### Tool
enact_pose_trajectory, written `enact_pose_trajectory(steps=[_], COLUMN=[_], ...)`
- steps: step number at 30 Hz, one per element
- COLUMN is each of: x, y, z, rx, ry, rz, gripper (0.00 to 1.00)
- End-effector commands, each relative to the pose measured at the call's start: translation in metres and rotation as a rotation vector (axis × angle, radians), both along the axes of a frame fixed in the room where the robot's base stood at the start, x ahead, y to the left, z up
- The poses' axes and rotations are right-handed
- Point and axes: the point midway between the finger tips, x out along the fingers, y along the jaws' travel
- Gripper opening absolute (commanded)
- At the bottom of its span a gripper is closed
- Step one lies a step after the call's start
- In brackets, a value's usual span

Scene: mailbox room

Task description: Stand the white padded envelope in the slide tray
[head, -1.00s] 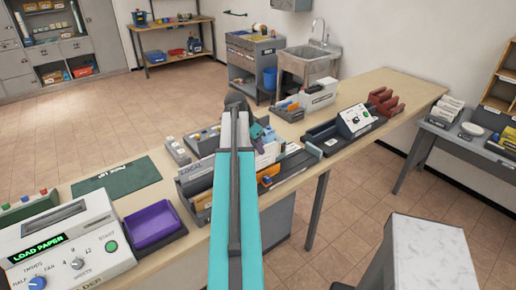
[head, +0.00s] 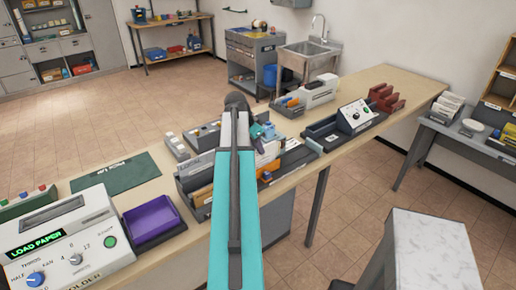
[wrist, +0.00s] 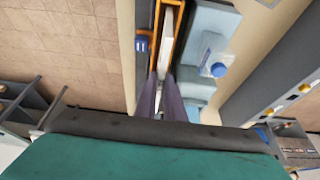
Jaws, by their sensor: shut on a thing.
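My gripper (wrist: 162,98) points down over the grey file holder on the long bench. In the wrist view its two dark fingers are close together on a thin white edge, which I take to be the white padded envelope (wrist: 167,52). That edge stands inside an orange-framed slot (wrist: 157,35). In the head view a teal part of my wrist (head: 262,134) shows just right of my arm, which hides the fingers and much of the holder (head: 197,196). I cannot tell for certain which holder is the slide tray.
A purple tray (head: 152,222) and a folding machine (head: 75,240) stand left on the bench, near a green mat (head: 115,172). A device with a dial (head: 354,116) and a red rack (head: 384,97) stand right. Light-blue pieces (wrist: 205,55) lie close beside the fingers.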

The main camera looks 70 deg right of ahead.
Motion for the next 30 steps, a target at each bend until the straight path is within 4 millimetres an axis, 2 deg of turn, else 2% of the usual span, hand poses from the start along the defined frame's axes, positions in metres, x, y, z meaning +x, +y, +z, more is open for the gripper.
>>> enact_pose_trajectory(steps=[13,24,25,28,30], x=[0.0,0.0,0.0,0.0,0.0], y=[0.0,0.0,0.0,0.0,0.0], z=[-0.02,-0.022,-0.022,-0.022,-0.022], rx=[0.0,0.0,0.0,0.0,0.0], ry=[0.0,0.0,0.0,0.0,0.0], rz=[0.0,0.0,0.0,0.0,0.0], gripper=[0.0,0.0,0.12,0.29,0.3])
